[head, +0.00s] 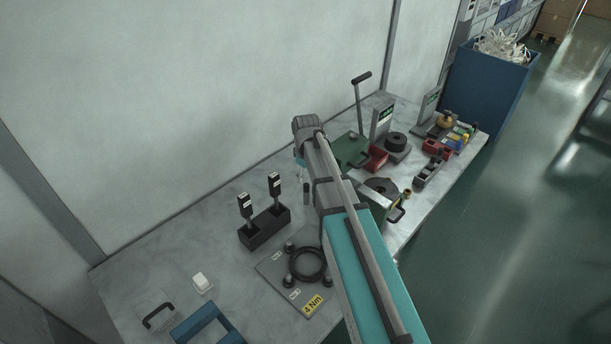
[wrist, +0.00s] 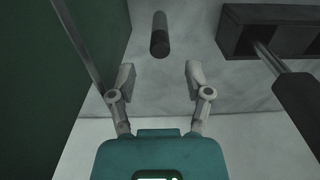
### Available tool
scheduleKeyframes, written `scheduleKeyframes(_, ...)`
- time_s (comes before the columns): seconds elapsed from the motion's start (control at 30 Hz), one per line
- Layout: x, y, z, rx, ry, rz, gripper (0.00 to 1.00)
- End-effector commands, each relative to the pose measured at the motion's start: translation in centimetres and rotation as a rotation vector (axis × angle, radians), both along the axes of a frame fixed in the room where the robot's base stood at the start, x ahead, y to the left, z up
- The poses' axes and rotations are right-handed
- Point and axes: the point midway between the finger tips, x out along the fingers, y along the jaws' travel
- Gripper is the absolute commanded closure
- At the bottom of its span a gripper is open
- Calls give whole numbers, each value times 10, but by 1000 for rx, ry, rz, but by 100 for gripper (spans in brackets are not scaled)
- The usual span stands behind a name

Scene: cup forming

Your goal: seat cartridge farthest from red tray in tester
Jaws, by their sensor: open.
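My gripper (wrist: 160,76) is open and empty in the wrist view, its two fingers apart over the grey table. A short dark cylinder (wrist: 159,34) lies just beyond the fingertips, near the line between them; it also shows in the head view (head: 306,192), left of my arm. I cannot tell whether it is a cartridge. In the head view my arm hides most of the gripper. A red tray (head: 377,158) sits right of my arm, beside a green fixture (head: 350,149). A second red container (head: 437,147) stands farther right. Which device is the tester is unclear.
A black holder (head: 265,229) with two upright labelled tools stands left; the holder shows close at right in the wrist view (wrist: 235,42). A grey plate (head: 272,270) with a black ring lies in front. A tall lever (head: 359,105) rises behind the green fixture.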

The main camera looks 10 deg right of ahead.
Motion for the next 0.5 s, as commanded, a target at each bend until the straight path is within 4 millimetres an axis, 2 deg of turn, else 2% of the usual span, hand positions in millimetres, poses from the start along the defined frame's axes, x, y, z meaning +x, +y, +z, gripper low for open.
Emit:
scheduleKeyframes(0.03,0,0,9,0,0,0,35)
scheduleKeyframes(0.5,0,0,46,0,0,0,35)
